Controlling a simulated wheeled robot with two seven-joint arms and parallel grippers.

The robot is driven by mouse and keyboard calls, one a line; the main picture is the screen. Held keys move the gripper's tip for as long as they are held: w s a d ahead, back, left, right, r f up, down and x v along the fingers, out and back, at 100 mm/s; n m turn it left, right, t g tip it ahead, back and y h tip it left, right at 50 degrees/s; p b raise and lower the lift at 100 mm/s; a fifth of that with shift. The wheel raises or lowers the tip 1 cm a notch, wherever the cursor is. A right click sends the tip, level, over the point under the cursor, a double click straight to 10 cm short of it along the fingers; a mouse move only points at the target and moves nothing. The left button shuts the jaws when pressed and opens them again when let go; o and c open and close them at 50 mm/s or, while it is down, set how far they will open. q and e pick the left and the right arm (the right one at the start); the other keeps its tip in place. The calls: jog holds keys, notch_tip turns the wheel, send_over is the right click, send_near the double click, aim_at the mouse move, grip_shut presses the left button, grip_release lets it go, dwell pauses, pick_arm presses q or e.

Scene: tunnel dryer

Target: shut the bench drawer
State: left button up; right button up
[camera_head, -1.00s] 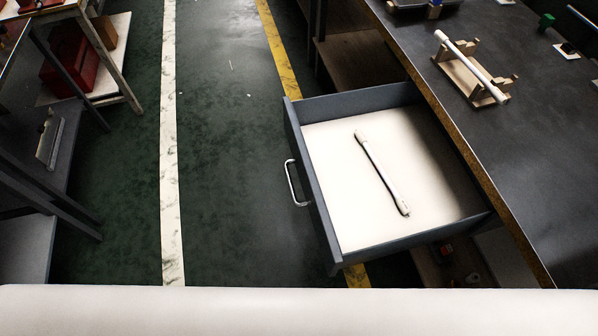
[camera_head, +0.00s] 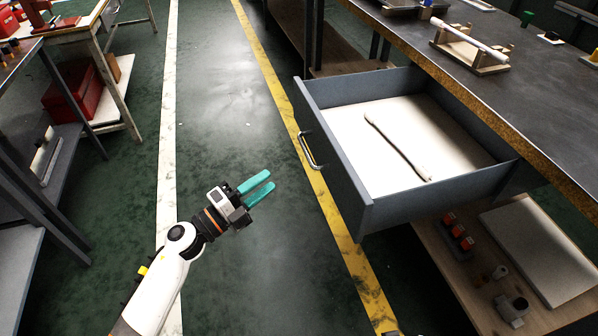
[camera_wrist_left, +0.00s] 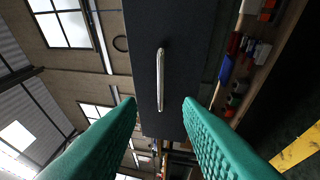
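The bench drawer (camera_head: 347,188) stands pulled out from the dark workbench (camera_head: 515,120), its front facing left. A white rod with thicker ends (camera_head: 398,146) lies inside it. The drawer's metal handle (camera_head: 307,150) is on its front and also shows in the left wrist view (camera_wrist_left: 160,80). My left gripper (camera_head: 262,187) is open and empty, its teal fingers left of the drawer front and apart from it. In the left wrist view the drawer front (camera_wrist_left: 145,55) appears ahead, between and beyond the spread fingers (camera_wrist_left: 160,112). My right gripper is not in view.
A wooden stand with a white rod (camera_head: 470,50) sits on the bench top. The green floor between is clear.

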pick_arm(q)
jog(key=x, duration=1.1)
jog(key=shift+w+d, duration=0.3)
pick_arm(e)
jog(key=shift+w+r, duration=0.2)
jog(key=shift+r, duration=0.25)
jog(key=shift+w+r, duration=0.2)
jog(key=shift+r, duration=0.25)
pick_arm(q)
jog(key=shift+c, duration=0.4)
grip_shut()
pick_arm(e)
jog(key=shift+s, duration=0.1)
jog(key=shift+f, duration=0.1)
